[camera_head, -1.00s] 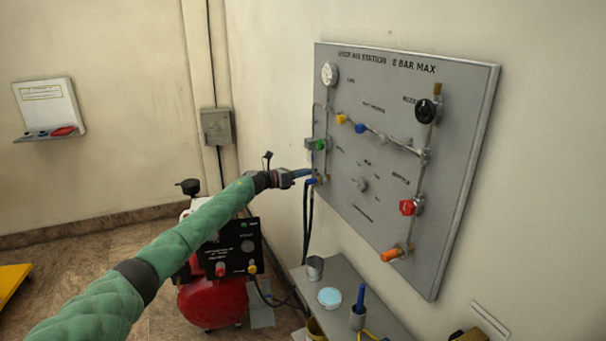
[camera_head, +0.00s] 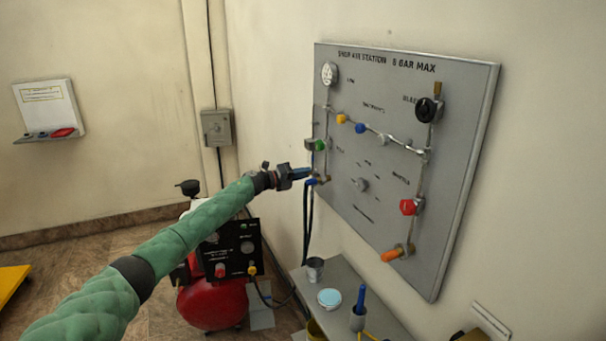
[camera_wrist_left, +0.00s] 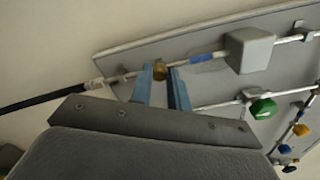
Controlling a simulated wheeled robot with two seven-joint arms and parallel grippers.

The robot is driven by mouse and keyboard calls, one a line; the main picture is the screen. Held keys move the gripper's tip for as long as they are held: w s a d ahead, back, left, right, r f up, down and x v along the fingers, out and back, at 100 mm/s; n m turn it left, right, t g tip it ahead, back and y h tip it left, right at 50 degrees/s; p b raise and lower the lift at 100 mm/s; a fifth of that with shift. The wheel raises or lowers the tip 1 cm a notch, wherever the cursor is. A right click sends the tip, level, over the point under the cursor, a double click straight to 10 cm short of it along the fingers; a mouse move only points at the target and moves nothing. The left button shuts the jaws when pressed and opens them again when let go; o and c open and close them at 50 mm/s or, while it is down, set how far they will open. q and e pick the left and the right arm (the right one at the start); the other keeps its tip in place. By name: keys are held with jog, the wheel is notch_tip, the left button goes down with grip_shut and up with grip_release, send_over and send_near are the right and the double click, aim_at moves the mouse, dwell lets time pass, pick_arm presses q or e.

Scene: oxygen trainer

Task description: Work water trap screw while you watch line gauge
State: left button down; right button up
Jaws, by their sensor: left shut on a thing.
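My left gripper (camera_head: 312,172) reaches the lower left part of the grey panel. In the left wrist view its two blue fingers (camera_wrist_left: 163,90) are closed around the small brass water trap screw (camera_wrist_left: 160,71) on a pipe. In the head view the fingers mostly hide the screw. The line gauge (camera_head: 329,74) is a round white dial at the panel's upper left; its reading is too small to make out. My right gripper is not in view.
The panel (camera_head: 350,230) carries a green knob (camera_head: 320,145), red knob (camera_head: 408,207), black knob (camera_head: 426,110) and orange handle (camera_head: 391,255). A shelf (camera_head: 345,275) with cups stands below. A red compressor (camera_head: 210,300) stands on the floor behind my arm.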

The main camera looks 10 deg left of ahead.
pick_arm(q)
jog(key=n+p, duration=0.1)
jog(key=n, duration=0.4)
jog(key=shift+a, duration=0.1)
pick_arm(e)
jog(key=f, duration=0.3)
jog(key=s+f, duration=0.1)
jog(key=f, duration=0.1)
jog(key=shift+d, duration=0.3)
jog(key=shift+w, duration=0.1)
pick_arm(q)
jog(key=c, duration=1.4)
grip_release()
jog(key=shift+c, duration=0.2)
jog(key=shift+o, duration=0.5)
jog(key=shift+f, duration=0.1)
jog(key=b+v, duration=0.2)
jog(key=v, duration=0.5)
jog(key=shift+s+a, duration=0.2)
jog(key=shift+a, duration=0.15)
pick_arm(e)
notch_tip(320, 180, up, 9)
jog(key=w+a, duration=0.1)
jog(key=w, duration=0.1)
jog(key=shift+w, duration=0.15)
